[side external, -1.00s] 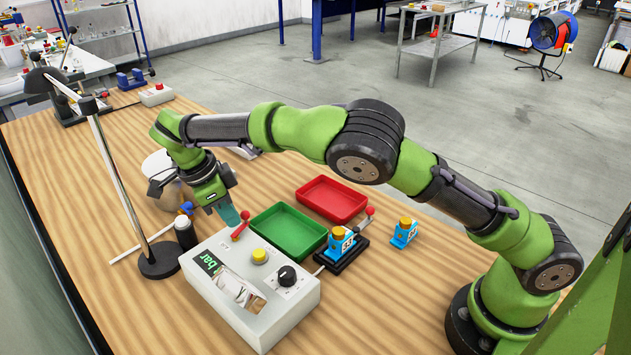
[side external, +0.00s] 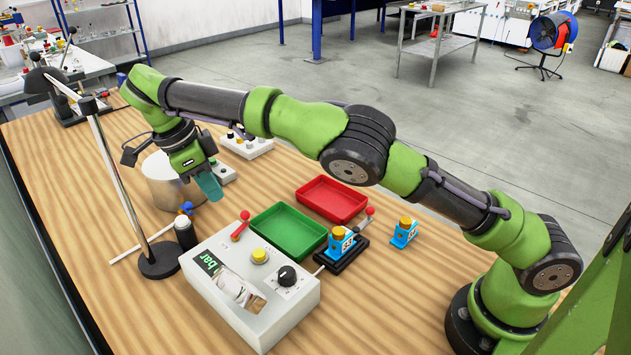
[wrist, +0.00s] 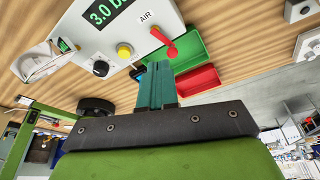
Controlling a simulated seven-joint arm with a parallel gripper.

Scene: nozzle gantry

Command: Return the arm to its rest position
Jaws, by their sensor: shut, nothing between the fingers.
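My gripper (side external: 208,186) is at the end of the green arm, raised above the table at the left of centre in the side view. Its teal fingers are together and hold nothing. They also show in the wrist view (wrist: 157,85), pointing toward the control box. The arm reaches out from its base at the right, over the back of the table. The gripper is apart from everything on the table and is left of the green tray (side external: 257,219).
A white control box (side external: 236,312) with a red lever stands at the front. A red tray (side external: 331,200) and two blue nozzle-like parts (side external: 341,238) (side external: 404,233) are right of it.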

